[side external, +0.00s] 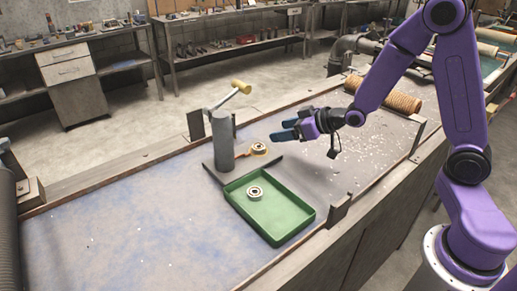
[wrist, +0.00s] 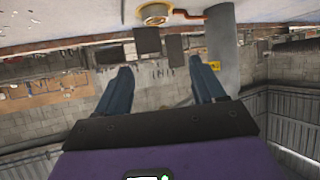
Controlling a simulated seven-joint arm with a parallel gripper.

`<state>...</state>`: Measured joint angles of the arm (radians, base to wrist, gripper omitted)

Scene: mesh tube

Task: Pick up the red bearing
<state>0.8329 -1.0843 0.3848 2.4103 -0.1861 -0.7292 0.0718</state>
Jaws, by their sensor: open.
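No bearing looks clearly red. One bearing (side external: 259,149) with a yellow-orange rim lies on the bench beside a grey upright cylinder (side external: 223,140). It also shows upside down at the top of the wrist view (wrist: 155,14), with a red-orange strip beside it. Another, metallic bearing (side external: 255,192) lies in the green tray (side external: 285,222). My gripper (side external: 284,129) is held above the bench, to the upper right of the yellow-rimmed bearing, with its blue fingers pointing left. In the wrist view the fingers (wrist: 160,63) are spread with nothing between them.
A yellow-headed mallet (side external: 241,87) shows behind the cylinder, which stands close to the yellow-rimmed bearing. Dark bars lie near the tray's back edge. A ribbed brown roll (side external: 384,97) lies at the bench's far right. The bench's left part is mostly clear.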

